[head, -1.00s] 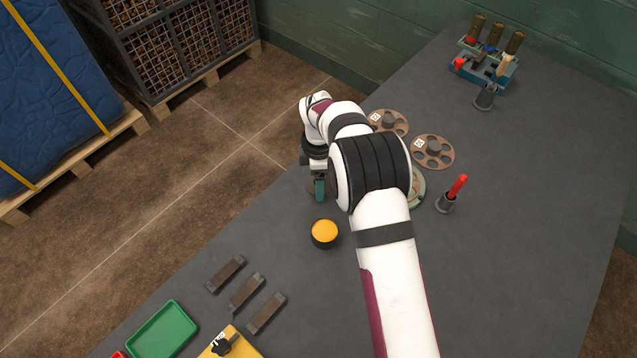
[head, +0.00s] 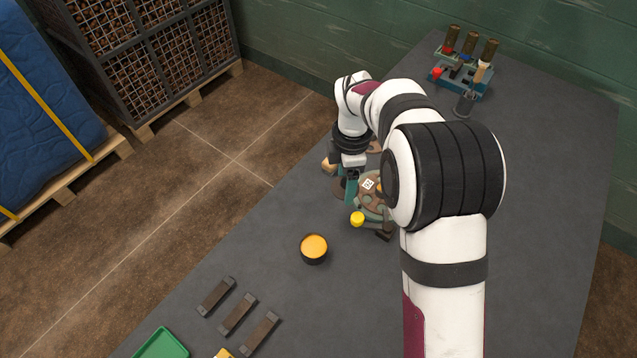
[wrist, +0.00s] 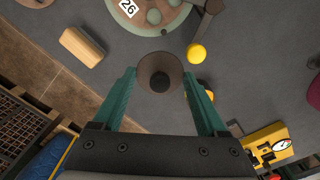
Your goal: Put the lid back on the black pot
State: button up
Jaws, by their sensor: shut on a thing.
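The black pot (head: 314,247) stands uncovered on the grey table in the head view, with orange-yellow contents showing at its top. My gripper (head: 350,194) is beyond the pot and a little to its right, well apart from it. In the wrist view, the brown round lid (wrist: 148,63) with a dark central knob is between the tips of my gripper (wrist: 160,76), its rim against the green fingers. The lid's edge also shows in the head view (head: 339,187). A dark and orange bit behind the right finger in the wrist view may be the pot; it is mostly hidden.
A round plate marked 26 (wrist: 150,12), a yellow knob (wrist: 196,54) and a wooden block (wrist: 81,46) are close to my gripper. Dark bars (head: 238,314) and a green tray (head: 161,345) lie in front. A tool rack (head: 462,75) stands far back.

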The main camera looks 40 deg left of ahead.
jog(key=shift+w+d+r, duration=0.25)
jog(key=shift+d+r, duration=0.25)
jog(key=shift+d, duration=0.2)
jog(key=shift+s+d+r, duration=0.1)
jog(key=shift+d+r, duration=0.1)
jog(key=shift+d, duration=0.05)
jog(key=s+n, duration=0.6)
jog(key=s, duration=0.7)
jog(key=shift+w+a+f, duration=0.1)
jog(key=shift+a+f, duration=0.05)
jog(key=shift+f, duration=0.85)
jog(key=shift+a+f, duration=0.2)
jog(key=shift+f, duration=0.8)
jog(key=shift+w+a+f, duration=0.1)
jog(key=shift+a+f, duration=0.05)
jog(key=shift+f, duration=0.85)
jog(key=shift+f, duration=0.15)
jog(key=o, duration=1.2)
jog(key=shift+o, duration=0.2)
